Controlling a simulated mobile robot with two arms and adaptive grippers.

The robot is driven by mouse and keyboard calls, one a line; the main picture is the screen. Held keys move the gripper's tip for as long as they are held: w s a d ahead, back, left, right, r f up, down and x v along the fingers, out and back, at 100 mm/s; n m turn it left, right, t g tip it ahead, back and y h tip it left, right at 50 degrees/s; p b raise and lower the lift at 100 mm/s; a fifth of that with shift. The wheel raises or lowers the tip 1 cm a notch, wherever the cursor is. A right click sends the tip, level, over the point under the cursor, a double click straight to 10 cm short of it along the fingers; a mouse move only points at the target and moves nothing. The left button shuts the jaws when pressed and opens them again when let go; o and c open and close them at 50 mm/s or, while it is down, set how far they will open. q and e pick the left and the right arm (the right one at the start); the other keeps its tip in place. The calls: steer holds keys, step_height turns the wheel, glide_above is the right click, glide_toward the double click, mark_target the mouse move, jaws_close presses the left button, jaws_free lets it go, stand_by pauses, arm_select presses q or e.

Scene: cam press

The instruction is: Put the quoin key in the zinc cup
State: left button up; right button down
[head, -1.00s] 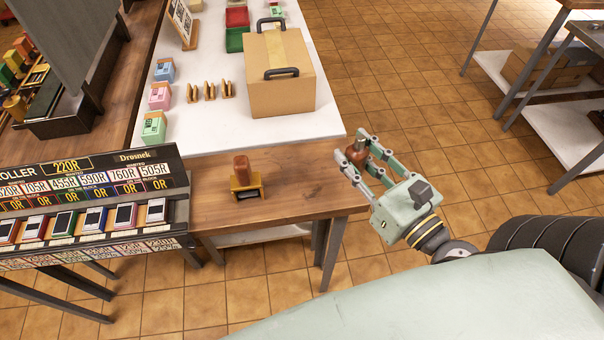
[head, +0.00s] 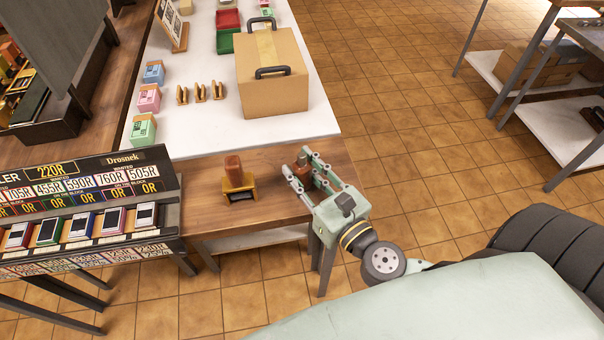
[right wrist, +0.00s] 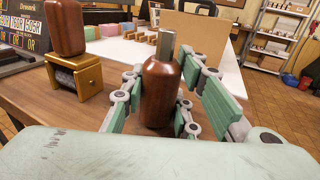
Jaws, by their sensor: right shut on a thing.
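The quoin key (head: 302,161), a brown wooden handle with a short grey metal end, is held upright in my right gripper (head: 303,168). In the right wrist view, the quoin key (right wrist: 161,92) stands between the jaws with its metal end up, and the green-padded fingers close on its sides. The gripper is over the right end of the wooden bench top (head: 272,208). I cannot tell whether the key's lower end touches the wood. I see no zinc cup in either view. My left gripper is not in view.
A brass-framed stamp with a brown handle (head: 234,170) stands left of my right gripper. A cardboard box (head: 272,85) with black handles is behind, on the white top. A price board with several devices (head: 85,206) is at the left. Bare wood lies around the stamp.

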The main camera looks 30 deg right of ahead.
steer(key=shift+f, duration=0.2)
steer(key=shift+f, duration=0.2)
steer(key=c, duration=1.4)
jaws_free()
steer(key=shift+r, duration=0.1)
steer(key=shift+o, duration=0.2)
